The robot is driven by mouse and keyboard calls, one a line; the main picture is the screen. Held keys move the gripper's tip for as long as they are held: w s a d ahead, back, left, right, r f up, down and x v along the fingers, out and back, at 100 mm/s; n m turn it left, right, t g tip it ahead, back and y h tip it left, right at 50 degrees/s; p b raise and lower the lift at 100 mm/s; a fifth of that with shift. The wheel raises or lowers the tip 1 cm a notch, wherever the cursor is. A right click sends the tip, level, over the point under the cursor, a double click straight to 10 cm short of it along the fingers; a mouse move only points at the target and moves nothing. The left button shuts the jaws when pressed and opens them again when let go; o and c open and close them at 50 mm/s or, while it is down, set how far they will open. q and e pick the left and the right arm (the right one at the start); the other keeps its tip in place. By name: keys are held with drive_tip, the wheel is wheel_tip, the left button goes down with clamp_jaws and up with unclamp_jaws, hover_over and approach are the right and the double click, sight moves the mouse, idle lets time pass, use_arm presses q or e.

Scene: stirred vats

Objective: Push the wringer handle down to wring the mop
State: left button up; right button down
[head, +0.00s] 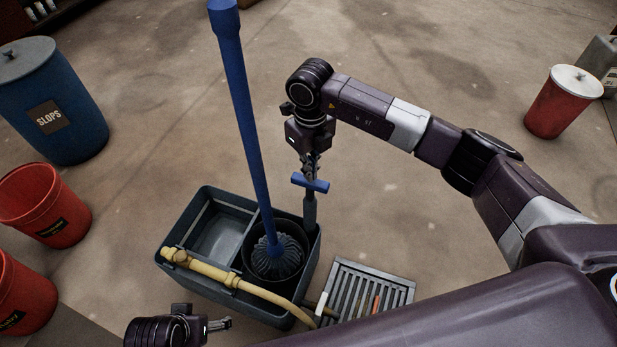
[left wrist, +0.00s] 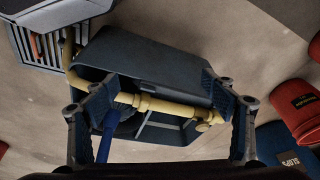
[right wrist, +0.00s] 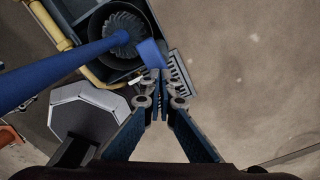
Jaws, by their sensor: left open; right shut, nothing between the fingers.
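The wringer handle (head: 318,186) is a blue crossbar on an upright grey lever at the right side of the mop bucket (head: 175,242). It also shows in the right wrist view (right wrist: 152,53). My right gripper (head: 310,172) is shut and empty, its fingertips at the crossbar's top; I cannot tell whether they touch. The mop (head: 246,120) has a long blue shaft and stands tilted, its grey-blue head (head: 277,262) in the round dark wringer basket (head: 303,243). My left gripper (head: 222,325) is open near the bucket's front; its spread fingers show in the left wrist view (left wrist: 168,95).
A yellow hose (head: 228,278) lies across the bucket's front toward a floor grate (head: 398,292). A blue slops drum (head: 60,95) and red buckets (head: 35,205) stand at left. A red lidded bin (head: 560,105) stands far right. Floor right of the handle is clear.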

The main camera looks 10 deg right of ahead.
sight(310, 184)
drive_tip(key=shift+f+b, duration=0.35)
drive_tip(key=shift+f, duration=0.25)
drive_tip(key=shift+f+b, duration=0.3)
drive_tip(key=shift+f, duration=0.1)
drive_tip(key=shift+f+b, duration=0.85)
drive_tip(key=shift+f, duration=0.65)
drive_tip(key=shift+s+f+b, duration=0.1)
drive_tip(key=shift+f+b, duration=0.05)
drive_tip(key=shift+b, duration=0.15)
drive_tip(key=shift+r+p, duration=0.3)
use_arm(q)
drive_tip(key=v, duration=0.8)
use_arm(e)
drive_tip(key=shift+r, duration=0.3)
drive_tip(key=shift+r+p, duration=0.6)
drive_tip(key=shift+p, duration=0.1)
drive_tip(key=shift+r+p, duration=0.4)
drive_tip(key=shift+r, duration=0.2)
drive_tip(key=shift+r+p, duration=0.3)
drive_tip(key=shift+r, duration=0.3)
use_arm(q)
drive_tip(key=s+p+x, duration=0.1)
drive_tip(key=x, duration=1)
drive_tip(key=shift+s+f, duration=0.2)
drive_tip(key=shift+f, duration=0.2)
use_arm(e)
drive_tip(key=shift+r, duration=0.85)
